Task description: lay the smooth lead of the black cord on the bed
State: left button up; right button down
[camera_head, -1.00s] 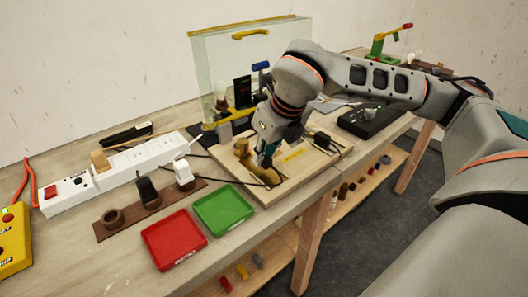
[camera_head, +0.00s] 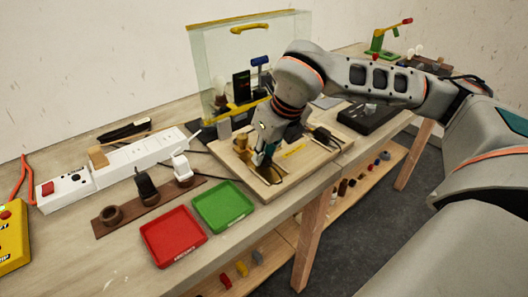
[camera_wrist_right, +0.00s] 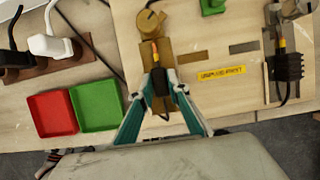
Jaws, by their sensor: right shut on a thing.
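My right gripper (camera_wrist_right: 160,84) is shut on the black cord (camera_wrist_right: 163,92) above the wooden board. In the wrist view the cord's orange lead (camera_wrist_right: 155,52) points away from the fingers, over the long brass-coloured bed (camera_wrist_right: 147,52). I cannot tell if the lead touches the bed. A round brass knob (camera_wrist_right: 150,20) stands at the bed's far end. In the head view my right gripper (camera_head: 264,158) is low over the board (camera_head: 318,160), and its fingers partly hide the bed. My left gripper is not in view.
A yellow label (camera_wrist_right: 221,74) and a second fixture with a black ribbed piece (camera_wrist_right: 288,68) lie right of the bed. A red tray (camera_head: 172,236) and a green tray (camera_head: 222,206) stand left of the board. A clear panel (camera_head: 215,70) stands behind.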

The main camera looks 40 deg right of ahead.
jog(key=shift+f, duration=0.1)
jog(key=shift+f, duration=0.3)
dwell(0.5)
jog(key=shift+f, duration=0.2)
jog(key=c, duration=1.8)
grip_release()
jog(key=shift+c, duration=0.2)
